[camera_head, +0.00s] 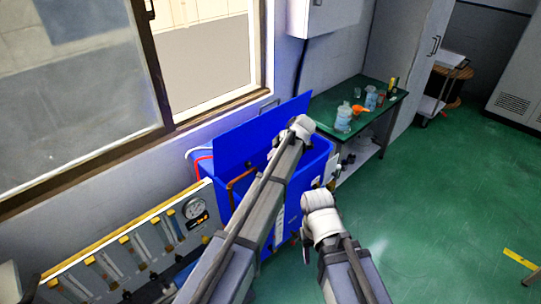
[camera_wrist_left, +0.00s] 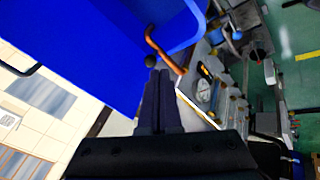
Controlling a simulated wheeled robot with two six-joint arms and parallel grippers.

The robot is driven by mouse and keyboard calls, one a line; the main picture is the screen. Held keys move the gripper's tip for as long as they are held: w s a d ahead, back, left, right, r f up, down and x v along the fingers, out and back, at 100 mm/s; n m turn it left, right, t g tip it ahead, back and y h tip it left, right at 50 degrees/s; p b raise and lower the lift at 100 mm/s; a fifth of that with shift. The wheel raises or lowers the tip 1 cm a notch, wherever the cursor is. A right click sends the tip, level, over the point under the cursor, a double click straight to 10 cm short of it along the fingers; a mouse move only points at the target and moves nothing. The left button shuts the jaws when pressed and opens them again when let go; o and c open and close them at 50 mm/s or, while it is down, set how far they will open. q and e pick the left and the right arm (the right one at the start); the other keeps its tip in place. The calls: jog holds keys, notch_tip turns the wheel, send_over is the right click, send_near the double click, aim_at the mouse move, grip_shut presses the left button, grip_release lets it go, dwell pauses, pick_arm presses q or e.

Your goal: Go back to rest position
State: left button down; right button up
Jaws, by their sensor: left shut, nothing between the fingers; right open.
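The blue microwave generator cabinet (camera_head: 320,160) stands below the window with its blue lid panel (camera_head: 240,140) raised. It also shows as a large blue surface in the left wrist view (camera_wrist_left: 90,50). My left arm reaches across in front of the cabinet, and my left gripper (camera_head: 300,128) is over its far right part. In the left wrist view my left gripper's dark fingers (camera_wrist_left: 159,75) are shut with nothing between them, close to a copper-brown pipe (camera_wrist_left: 162,48). My right gripper (camera_head: 318,205) is open, right of the cabinet over the floor; its fingers are mostly hidden.
A gauge panel (camera_head: 130,250) with yellow-tipped tubes stands at lower left. A green table (camera_head: 335,95) with beakers is behind the cabinet, near a wall.

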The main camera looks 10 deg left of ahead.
pick_arm(q)
jog(key=s+a+f+m+g+h, duration=0.1)
jog(key=s+a+f+m+h, duration=0.15)
jog(key=s+m, duration=1.1)
jog(key=s+a+f+m+g+h, duration=0.1)
jog(key=s+a+m+g+h, duration=0.15)
jog(key=s+m, duration=1.05)
jog(key=s+d+f+n+b, duration=0.1)
jog(key=s+d+f+b, duration=0.6)
jog(key=s+d, duration=0.3)
jog(key=shift+d+f+n, duration=0.15)
jog(key=shift+d+n, duration=0.1)
jog(key=shift+n, duration=0.1)
jog(key=shift+a, duration=0.1)
